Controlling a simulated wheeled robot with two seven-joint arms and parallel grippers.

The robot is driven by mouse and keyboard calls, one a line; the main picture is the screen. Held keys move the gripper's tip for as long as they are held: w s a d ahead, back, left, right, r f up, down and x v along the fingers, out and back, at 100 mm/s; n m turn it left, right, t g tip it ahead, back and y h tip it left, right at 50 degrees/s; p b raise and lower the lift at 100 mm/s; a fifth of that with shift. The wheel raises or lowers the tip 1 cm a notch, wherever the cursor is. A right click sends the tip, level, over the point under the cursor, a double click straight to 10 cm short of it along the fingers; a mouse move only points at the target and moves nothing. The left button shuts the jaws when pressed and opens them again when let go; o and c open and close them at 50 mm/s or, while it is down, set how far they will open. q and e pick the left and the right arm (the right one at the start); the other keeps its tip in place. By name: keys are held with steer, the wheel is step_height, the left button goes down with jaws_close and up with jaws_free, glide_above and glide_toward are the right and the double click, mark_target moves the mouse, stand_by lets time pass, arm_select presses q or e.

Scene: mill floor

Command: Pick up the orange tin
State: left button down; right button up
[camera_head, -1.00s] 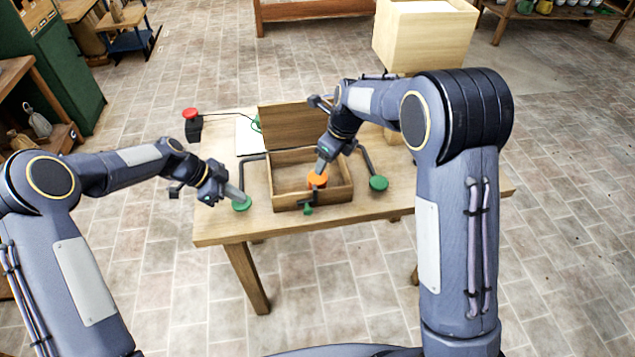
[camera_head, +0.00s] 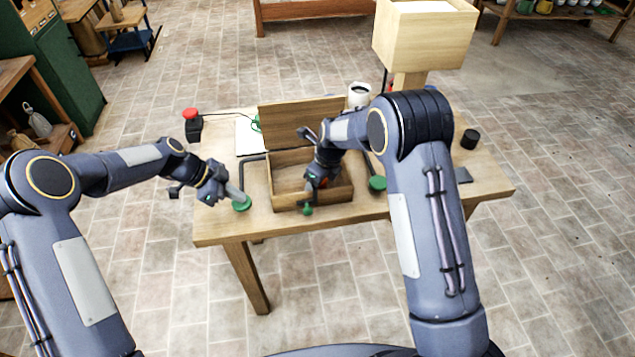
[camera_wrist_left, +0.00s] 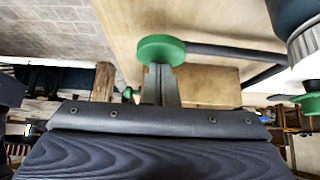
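The orange tin (camera_head: 324,182) is inside an open wooden box (camera_head: 284,204) on the table; only a small orange patch shows beside my right gripper. My right gripper (camera_head: 313,184) is low in the box at the tin, its fingers hidden, so I cannot tell whether it grips. My left gripper (camera_head: 236,194) has its fingers together, with the tips against a green round pad (camera_head: 242,204) left of the box. In the left wrist view the fingers (camera_wrist_left: 160,85) meet the same pad (camera_wrist_left: 160,49).
The box lid (camera_head: 300,124) stands raised at the back. Dark bars run from the box to the left pad and a right green pad (camera_head: 377,183). A red button (camera_head: 190,114), white mug (camera_head: 359,94), black cylinder (camera_head: 470,138) and wooden bin (camera_head: 425,42) stand around.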

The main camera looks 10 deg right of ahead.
steer(key=shift+c, duration=0.3)
steer(key=c, duration=0.7)
steer(key=shift+r, duration=0.15)
step_height(320, 180, up, 10)
steer(key=shift+f, duration=0.1)
steer(key=shift+s, duration=0.1)
steer(key=shift+s+r, duration=0.15)
steer(key=shift+s, duration=2)
steer(key=shift+s+r, duration=0.2)
steer(key=shift+s, duration=1.95)
steer(key=shift+s+r, duration=0.15)
steer(key=shift+s, duration=2)
arm_select(q)
steer(key=shift+r, duration=0.1)
step_height(320, 180, up, 7)
steer(key=shift+f+p, duration=0.1)
steer(key=shift+p, duration=0.65)
arm_select(e)
steer(key=shift+r, duration=0.75)
